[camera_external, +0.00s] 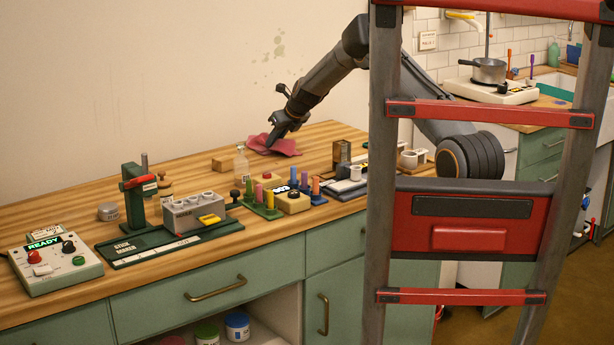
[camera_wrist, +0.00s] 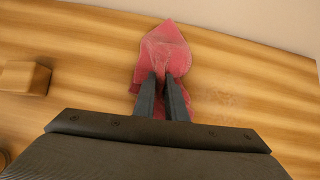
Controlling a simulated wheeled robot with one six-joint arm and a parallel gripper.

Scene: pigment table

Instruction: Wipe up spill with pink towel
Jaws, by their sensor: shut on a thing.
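The pink towel (camera_external: 284,147) lies crumpled on the wooden table near the wall. It also shows in the wrist view (camera_wrist: 162,52), bunched at and beyond my fingertips. My gripper (camera_external: 270,143) points down at the towel from above. In the wrist view its two dark fingers (camera_wrist: 162,80) are close together with a fold of the towel pinched between them. A faint, pale speckled patch (camera_wrist: 222,100) shows on the table just right of the towel in the wrist view; it may be the spill. I cannot make it out in the external view.
A wooden block (camera_external: 225,164) and a clear bottle (camera_external: 241,162) stand left of the towel. Colored pigment sticks (camera_external: 268,197), a stamp device (camera_external: 140,190) and a control box (camera_external: 55,262) line the table's front. A red-and-grey ladder (camera_external: 385,200) stands in front. Bare table lies right of the towel.

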